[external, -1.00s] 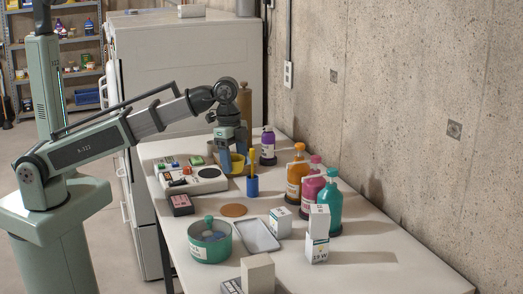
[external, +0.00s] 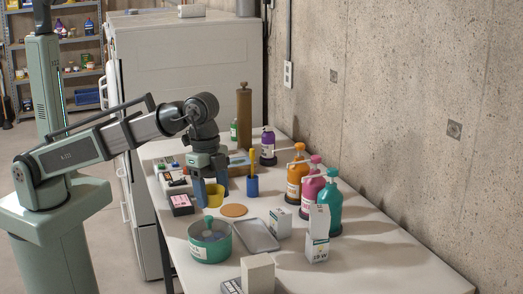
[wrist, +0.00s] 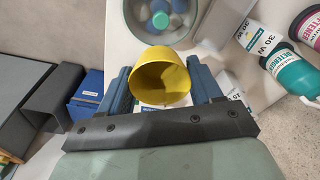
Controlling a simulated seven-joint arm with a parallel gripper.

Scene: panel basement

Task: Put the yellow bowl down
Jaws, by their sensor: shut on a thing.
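The yellow bowl (external: 212,196) is between the blue fingers of my gripper (external: 209,199), which is shut on it. In the wrist view the yellow bowl (wrist: 162,77) shows its open mouth and fills the space between the two fingers (wrist: 160,92). In the external view the bowl is near the left edge of the white table (external: 285,262), between the teal pot and the white device. I cannot tell whether the bowl touches the table.
A teal pot (external: 210,246), an orange-brown disc (external: 233,210) and a grey tray (external: 256,236) lie in front of the gripper. A blue cup with a yellow tool (external: 252,184) stands close on the right. Pump bottles (external: 297,181) and white boxes stand farther right.

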